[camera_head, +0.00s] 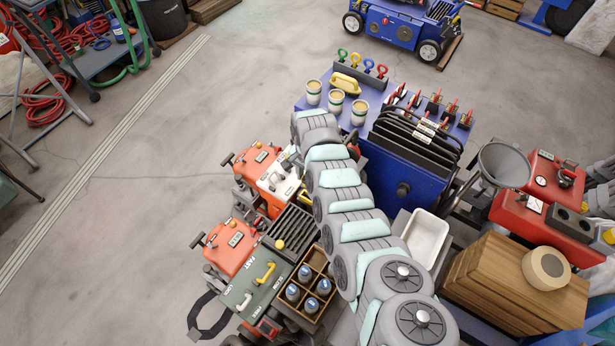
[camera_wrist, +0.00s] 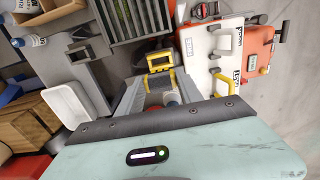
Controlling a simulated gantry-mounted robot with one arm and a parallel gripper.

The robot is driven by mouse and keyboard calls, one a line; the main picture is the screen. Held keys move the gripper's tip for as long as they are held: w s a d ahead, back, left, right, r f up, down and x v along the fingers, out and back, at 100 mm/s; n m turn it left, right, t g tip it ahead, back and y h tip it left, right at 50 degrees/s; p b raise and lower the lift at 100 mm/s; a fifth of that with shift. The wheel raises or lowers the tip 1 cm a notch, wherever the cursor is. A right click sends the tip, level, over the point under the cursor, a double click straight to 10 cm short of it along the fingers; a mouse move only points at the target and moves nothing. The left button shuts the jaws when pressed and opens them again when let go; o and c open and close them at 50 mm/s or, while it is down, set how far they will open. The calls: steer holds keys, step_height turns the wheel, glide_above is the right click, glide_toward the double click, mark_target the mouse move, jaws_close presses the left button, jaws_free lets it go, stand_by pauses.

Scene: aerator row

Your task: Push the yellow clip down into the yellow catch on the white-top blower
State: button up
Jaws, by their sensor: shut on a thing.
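The white-top blower (camera_wrist: 226,42) shows its lettered white cover at the upper right of the wrist view. In the head view it (camera_head: 277,180) stands left of my arm, among orange-topped units. A yellow loop (camera_wrist: 222,78) is at its near edge; I cannot tell whether this is the catch. My gripper (camera_wrist: 160,78) points away from the wrist, its grey fingers shut on a yellow piece with a dark window, which looks like the yellow clip (camera_wrist: 160,57). The clip appears left of the white cover and apart from the loop. My arm hides the gripper in the head view.
A slatted dark grille and green panel (camera_head: 247,290) with handles lie nearer the camera, beside a wooden bottle crate (camera_head: 318,283). A blue unit (camera_head: 405,170) with black plates stands right of my arm. A white tray (camera_head: 425,237) is close by. Open floor lies left.

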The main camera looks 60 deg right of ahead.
steer(key=shift+d+f+b, duration=0.1)
steer(key=shift+f+b, duration=1.3)
steer(key=shift+f, duration=0.15)
steer(key=shift+f+b, duration=0.75)
steer(key=shift+f, duration=0.1)
steer(key=shift+f+b, duration=0.9)
steer(key=shift+f, duration=0.65)
steer(key=o, duration=1.4)
steer(key=shift+r, duration=0.1)
step_height(320, 180, up, 11)
steer(key=p, duration=0.3)
steer(key=shift+p, duration=0.4)
steer(key=shift+f, duration=0.2)
